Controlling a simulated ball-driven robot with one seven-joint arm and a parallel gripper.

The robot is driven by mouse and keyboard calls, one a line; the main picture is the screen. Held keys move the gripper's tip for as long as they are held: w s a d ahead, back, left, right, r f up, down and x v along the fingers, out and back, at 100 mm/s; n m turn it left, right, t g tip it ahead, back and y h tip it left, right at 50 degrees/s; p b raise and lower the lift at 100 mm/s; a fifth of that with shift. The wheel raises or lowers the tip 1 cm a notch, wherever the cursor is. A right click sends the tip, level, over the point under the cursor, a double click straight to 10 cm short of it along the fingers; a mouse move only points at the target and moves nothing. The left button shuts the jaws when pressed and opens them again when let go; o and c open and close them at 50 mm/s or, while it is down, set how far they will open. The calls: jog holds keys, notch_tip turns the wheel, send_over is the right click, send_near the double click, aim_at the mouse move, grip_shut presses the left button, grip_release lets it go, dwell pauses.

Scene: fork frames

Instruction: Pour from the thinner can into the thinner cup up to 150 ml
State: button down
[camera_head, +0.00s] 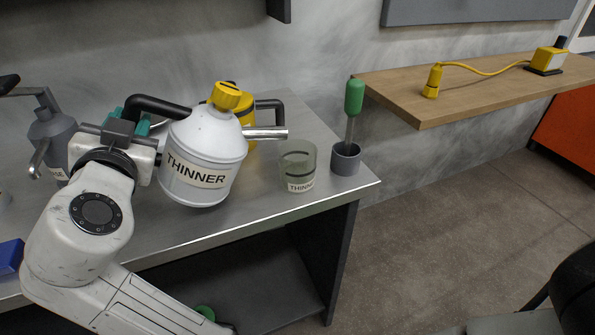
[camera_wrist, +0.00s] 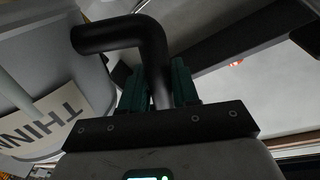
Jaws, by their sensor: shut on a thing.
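The thinner can (camera_head: 205,148) is white with a yellow cap, a black handle and a metal spout, and bears a THINNER label. My gripper (camera_head: 143,122) is shut on its black handle; in the wrist view the green fingers (camera_wrist: 158,85) close on both sides of the handle (camera_wrist: 105,35). The can leans slightly to the right, and its spout points right, ending just short of and above the thinner cup. The thinner cup (camera_head: 298,165) is clear, with a partly readable label and a dark band, and stands upright on the bench. I see no stream from the spout, and cannot tell the cup's liquid level.
A grey holder with a green-topped pipette (camera_head: 354,98) stands right of the cup, near the bench's corner. A yellow container is partly hidden behind the can. A grey can (camera_head: 50,135) stands at left. A wooden shelf (camera_head: 470,85) carries a yellow corded device.

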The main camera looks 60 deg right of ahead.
aim_at(129, 108)
jog(key=shift+s+d+r+m+b, duration=0.15)
jog(key=shift+r+m+b, duration=0.2)
jog(key=shift+r, duration=0.2)
jog(key=shift+s+d+r+m+b, duration=0.2)
jog(key=shift+r+m+b, duration=0.1)
jog(key=shift+r+b, duration=0.15)
jog(key=shift+s+d+r+m+b, duration=0.15)
jog(key=shift+r+m+b, duration=0.2)
jog(key=shift+r, duration=0.25)
dwell(6.4)
